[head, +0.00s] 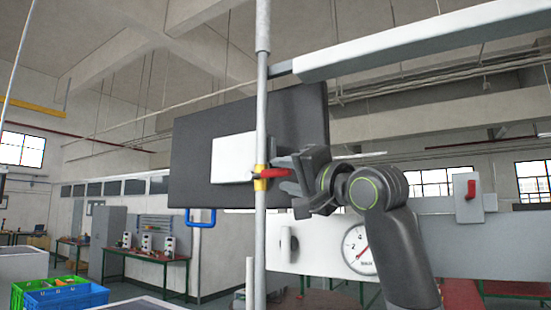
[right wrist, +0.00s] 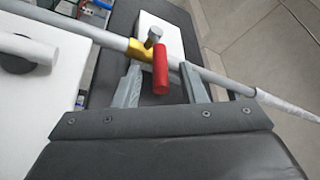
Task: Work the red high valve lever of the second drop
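The red valve lever (head: 273,174) sits on a yellow valve body (head: 260,184) on a vertical grey pipe (head: 261,120). In the head view the lever points to the right, toward my right gripper (head: 288,178). In the right wrist view the red lever (right wrist: 160,68) lies between the two spread fingers of my right gripper (right wrist: 162,85). The yellow valve body (right wrist: 140,49) and the pipe (right wrist: 222,80) lie just beyond the fingertips. The fingers stand apart, with a gap beside the lever. My left gripper is not in view.
A dark panel (head: 215,125) with a white plate (head: 233,158) stands behind the pipe. Another red lever (head: 471,189) is on a grey box at the right. Green and blue crates (head: 66,297) stand at the lower left.

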